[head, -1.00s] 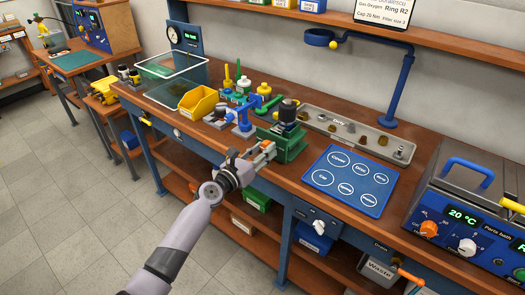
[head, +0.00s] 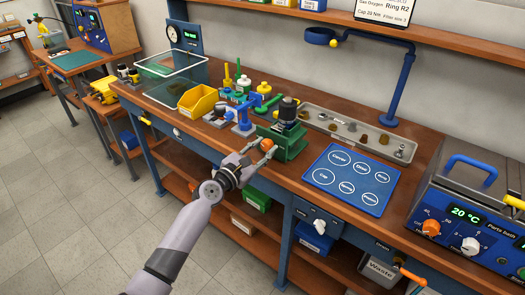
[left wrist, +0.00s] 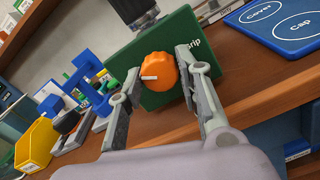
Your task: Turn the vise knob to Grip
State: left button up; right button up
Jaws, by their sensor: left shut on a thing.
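The green vise (head: 292,143) stands at the front edge of the bench with a dark cylindrical part in it. Its orange knob (head: 267,144) is on the front face. In the left wrist view the orange knob (left wrist: 160,68) has a white pointer mark directed left. The word "Grip" (left wrist: 194,44) shows on the green face to the knob's right; any label on the left is not visible. My left gripper (head: 262,147) is shut on the knob, one finger on each side, as the left wrist view (left wrist: 160,76) also shows. My right gripper is not in view.
Left of the vise are a blue fixture (head: 243,122) and a yellow bin (head: 197,103). Right of it is a blue mat with labelled circles (head: 373,198). A grey parts tray (head: 365,129) lies behind. The parts bath (head: 465,225) stands at far right.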

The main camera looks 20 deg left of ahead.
pick_arm(q)
jog(key=m+b, duration=0.1)
jog(key=m, duration=0.3)
jog(key=shift+m, duration=0.4)
jog(key=m+b, duration=0.1)
jog(key=m, duration=0.2)
jog(key=shift+f+m, duration=0.1)
jog(key=shift+m, duration=0.2)
jog(key=m, duration=0.3)
jog(key=shift+m+b, duration=0.3)
jog(key=shift+b, duration=0.1)
jog(key=m, duration=0.3)
jog(key=shift+m, duration=0.3)
jog(key=m, duration=0.3)
jog(key=shift+m+b, duration=0.3)
jog(key=shift+m, duration=0.1)
jog(key=m, duration=0.2)
jog(key=shift+m, duration=0.3)
jog(key=m, duration=0.3)
jog(key=shift+m+p, duration=0.6)
jog(key=shift+m, duration=1.7)
